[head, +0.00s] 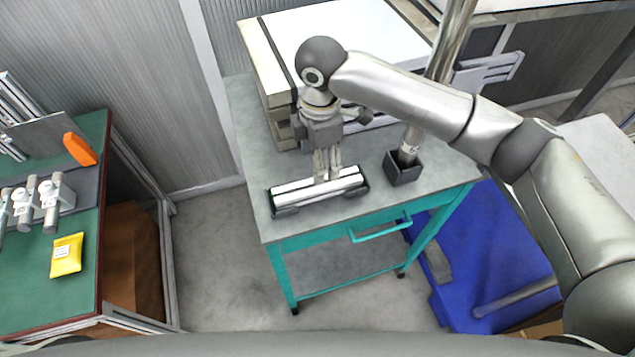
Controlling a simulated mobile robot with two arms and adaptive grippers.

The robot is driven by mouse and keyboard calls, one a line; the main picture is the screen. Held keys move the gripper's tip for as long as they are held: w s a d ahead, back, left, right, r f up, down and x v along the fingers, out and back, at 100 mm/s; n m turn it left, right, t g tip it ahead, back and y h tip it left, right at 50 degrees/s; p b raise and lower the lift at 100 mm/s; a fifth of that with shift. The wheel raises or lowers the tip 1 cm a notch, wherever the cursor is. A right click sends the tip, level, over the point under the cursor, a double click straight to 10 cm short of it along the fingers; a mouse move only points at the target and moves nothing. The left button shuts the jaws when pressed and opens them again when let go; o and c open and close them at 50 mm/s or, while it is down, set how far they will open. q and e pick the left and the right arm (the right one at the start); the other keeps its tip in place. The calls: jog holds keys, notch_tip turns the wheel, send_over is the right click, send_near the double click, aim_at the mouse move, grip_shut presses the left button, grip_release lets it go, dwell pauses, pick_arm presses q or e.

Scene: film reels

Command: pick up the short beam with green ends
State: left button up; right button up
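A pale, light-grey beam (292,192) lies across dark end supports (283,210) near the front edge of the grey tabletop of a teal-framed cart. A little green shows at its left end; the far end's colour is too small to make out. My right gripper (327,178) points down over the middle of the beam, with its fingertips at the beam. The fingers look close together, but whether they are closed on it cannot be told. The fingers hide part of the beam's middle. My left gripper is out of view.
A dark square holder (403,175) with an upright grey cylinder stands right of the beam. A large white-topped box (340,35) fills the cart's back. On the left, a green bench (30,285) holds a yellow packet (67,255) and an orange object (80,149).

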aim_at(318, 189)
notch_tip(318, 189, down, 3)
jog(key=f, duration=0.1)
jog(key=f+p, duration=0.1)
jog(key=s+f+p, duration=0.1)
jog(key=f, duration=0.1)
jog(key=shift+a, duration=0.25)
jog(key=shift+f, duration=0.65)
jog(key=shift+w, duration=0.1)
jog(key=c, duration=1.3)
jog(key=shift+r, duration=0.15)
